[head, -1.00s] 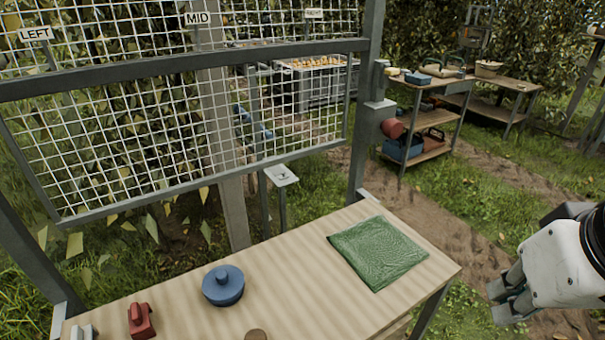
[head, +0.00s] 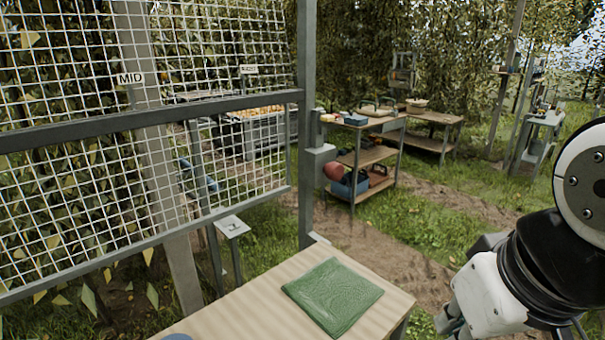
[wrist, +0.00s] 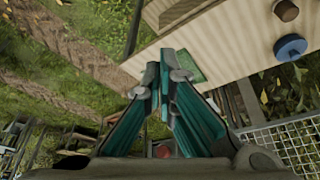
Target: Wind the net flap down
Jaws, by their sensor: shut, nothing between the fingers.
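The net flap (head: 80,185) is a white wire mesh in a grey frame. A corner of white mesh also shows in the wrist view (wrist: 290,140). A small grey box (head: 316,160) is on the right post (head: 306,120); I cannot tell whether a crank is on it. My gripper (head: 450,318) is low at the right of the head view, apart from the net and post. In the wrist view its teal fingers (wrist: 166,75) are together and empty.
A wooden table (head: 262,300) stands in front, with a folded green cloth (head: 333,295) and a blue round lidded thing (wrist: 290,47). Behind are a shelf cart (head: 365,155) and a grey crate of fruit (head: 255,130). Grass and a dirt path lie open to the right.

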